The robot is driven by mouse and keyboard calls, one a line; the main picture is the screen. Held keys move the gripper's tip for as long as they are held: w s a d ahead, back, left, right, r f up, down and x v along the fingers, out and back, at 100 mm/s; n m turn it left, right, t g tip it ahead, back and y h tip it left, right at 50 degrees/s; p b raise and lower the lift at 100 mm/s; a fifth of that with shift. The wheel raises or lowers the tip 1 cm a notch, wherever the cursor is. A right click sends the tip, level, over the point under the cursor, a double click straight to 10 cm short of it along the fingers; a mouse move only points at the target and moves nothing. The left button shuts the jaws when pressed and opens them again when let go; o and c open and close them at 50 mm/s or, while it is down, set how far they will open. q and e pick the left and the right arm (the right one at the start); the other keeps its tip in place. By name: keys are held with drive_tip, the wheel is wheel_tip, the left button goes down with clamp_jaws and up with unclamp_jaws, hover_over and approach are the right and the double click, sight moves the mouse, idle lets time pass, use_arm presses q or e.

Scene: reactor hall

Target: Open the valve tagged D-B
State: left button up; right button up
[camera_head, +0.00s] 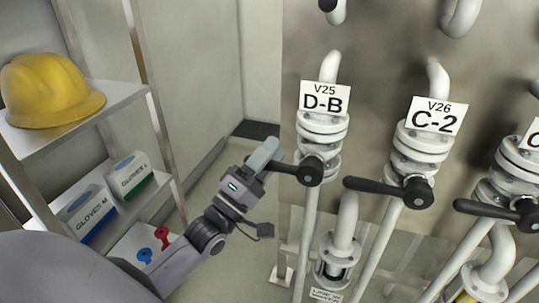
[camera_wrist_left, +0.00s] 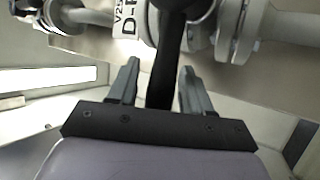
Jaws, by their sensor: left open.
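The valve tagged D-B (camera_head: 321,130) is a white flanged valve on a pipe, with its tag (camera_head: 324,99) reading V25 D-B above it. Its black lever handle (camera_head: 303,171) points left, roughly across the pipe. My left gripper (camera_head: 265,158) is at the free end of this handle. In the left wrist view the two fingers of the left gripper (camera_wrist_left: 158,85) are apart, with the black handle (camera_wrist_left: 166,70) running between them. A gap shows on each side of the handle. The tag (camera_wrist_left: 126,22) shows partly there. My right gripper is not in view.
The C-2 valve (camera_head: 422,145) stands to the right, its black handle (camera_head: 385,188) also pointing left. Another valve (camera_head: 512,180) is at the right edge. A shelf at left holds a yellow helmet (camera_head: 47,90) and glove boxes (camera_head: 88,213). Open floor lies between shelf and pipes.

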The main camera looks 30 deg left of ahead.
sight(271, 170)
use_arm(q)
clamp_jaws()
drive_tip(key=shift+f, duration=0.15)
wheel_tip(271, 170, down, 3)
drive_tip(key=n+t+y+b, duration=0.1)
drive_tip(key=n+y, duration=0.1)
drive_tip(key=n, duration=0.1)
drive_tip(key=n+y+b, duration=0.2)
drive_tip(key=n+y, duration=0.1)
drive_tip(key=shift+d+n+t, duration=0.1)
drive_tip(key=shift+n+t, duration=0.2)
drive_tip(key=shift+t, duration=0.1)
drive_tip(key=shift+w+d+f+n+y+b, duration=0.15)
drive_tip(key=shift+f+n+y+b, duration=0.3)
drive_tip(key=shift+n+y, duration=0.6)
drive_tip(key=shift+s+d+f+n+y+b, duration=0.2)
drive_tip(key=shift+n+y+b, duration=0.4)
drive_tip(key=shift+n+y, duration=0.45)
drive_tip(key=shift+w+d+f+n+y+b, duration=0.15)
drive_tip(key=shift+f+n+y+b, duration=0.3)
drive_tip(key=shift+n+y, duration=0.6)
drive_tip(key=shift+n+h, duration=0.25)
drive_tip(key=shift+n, duration=0.1)
unclamp_jaws()
drive_tip(key=shift+a+r, duration=0.1)
drive_tip(key=shift+r, duration=0.05)
